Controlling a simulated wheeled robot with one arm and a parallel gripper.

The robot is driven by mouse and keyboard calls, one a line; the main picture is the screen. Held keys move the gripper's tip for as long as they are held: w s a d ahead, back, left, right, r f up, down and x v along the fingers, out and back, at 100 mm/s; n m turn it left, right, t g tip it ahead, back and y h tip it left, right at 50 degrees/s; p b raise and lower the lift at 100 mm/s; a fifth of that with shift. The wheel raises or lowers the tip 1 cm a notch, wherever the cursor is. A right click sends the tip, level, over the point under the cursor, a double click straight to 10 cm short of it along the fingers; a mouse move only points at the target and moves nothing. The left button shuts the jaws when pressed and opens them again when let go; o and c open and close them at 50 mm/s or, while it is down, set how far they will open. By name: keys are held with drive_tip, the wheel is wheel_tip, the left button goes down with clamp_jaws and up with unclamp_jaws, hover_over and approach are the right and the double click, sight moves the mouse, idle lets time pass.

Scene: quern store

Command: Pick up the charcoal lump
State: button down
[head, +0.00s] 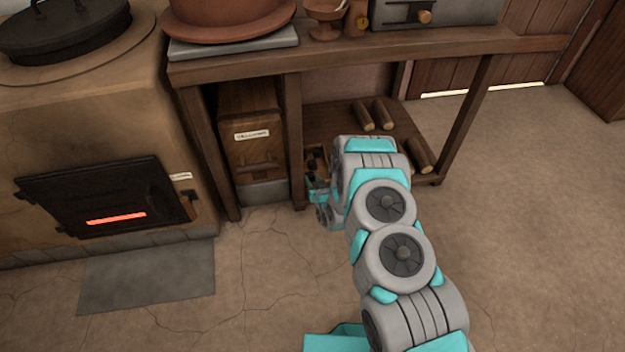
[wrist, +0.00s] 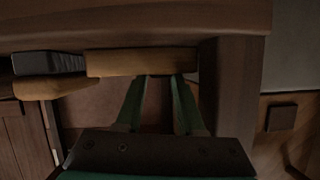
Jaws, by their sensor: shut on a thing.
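My gripper (head: 313,185) is low at the left front of the shelf, by a small wooden box (head: 322,152) with dark contents. In the wrist view my green fingers (wrist: 162,78) slant together, their tips passing behind a tan wooden bar (wrist: 140,62). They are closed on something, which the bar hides. I take it to be the charcoal lump, from the dark bits at the box, but its outline cannot be made out.
Several short logs (head: 420,155) lie on the low shelf (head: 335,115) under the bench (head: 440,45). A labelled wooden bin (head: 252,155) stands left of a bench leg (head: 293,130). A stove (head: 90,110) with a glowing slot is farther left. Floor (head: 530,220) at right is clear.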

drive_tip(key=shift+s+a+f, duration=0.2)
drive_tip(key=shift+s+f, duration=0.25)
drive_tip(key=shift+s, duration=0.3)
drive_tip(key=r, duration=0.3)
drive_tip(key=shift+w+d+r, duration=0.1)
drive_tip(key=shift+w+d, duration=0.05)
drive_tip(key=shift+d, duration=0.1)
drive_tip(key=s+d+r, duration=0.2)
drive_tip(key=s+d, duration=0.6)
drive_tip(key=s, duration=0.4)
drive_tip(key=w+d+r+m+h+p, duration=0.15)
drive_tip(key=w+d+r, duration=0.3)
drive_tip(key=r, duration=0.45)
drive_tip(key=w+d+r+m+h+p, duration=0.1)
drive_tip(key=w+d+r+p, duration=0.15)
drive_tip(key=w+r, duration=0.45)
drive_tip(key=d+r+m+h+p, duration=0.1)
drive_tip(key=d+r, duration=0.1)
drive_tip(key=r, duration=0.8)
drive_tip(key=d+r+t+h+p, duration=0.1)
drive_tip(key=d+r, duration=0.2)
drive_tip(key=r, duration=0.7)
drive_tip(key=shift+s+d+m, duration=0.2)
drive_tip(key=shift+s+m, duration=0.15)
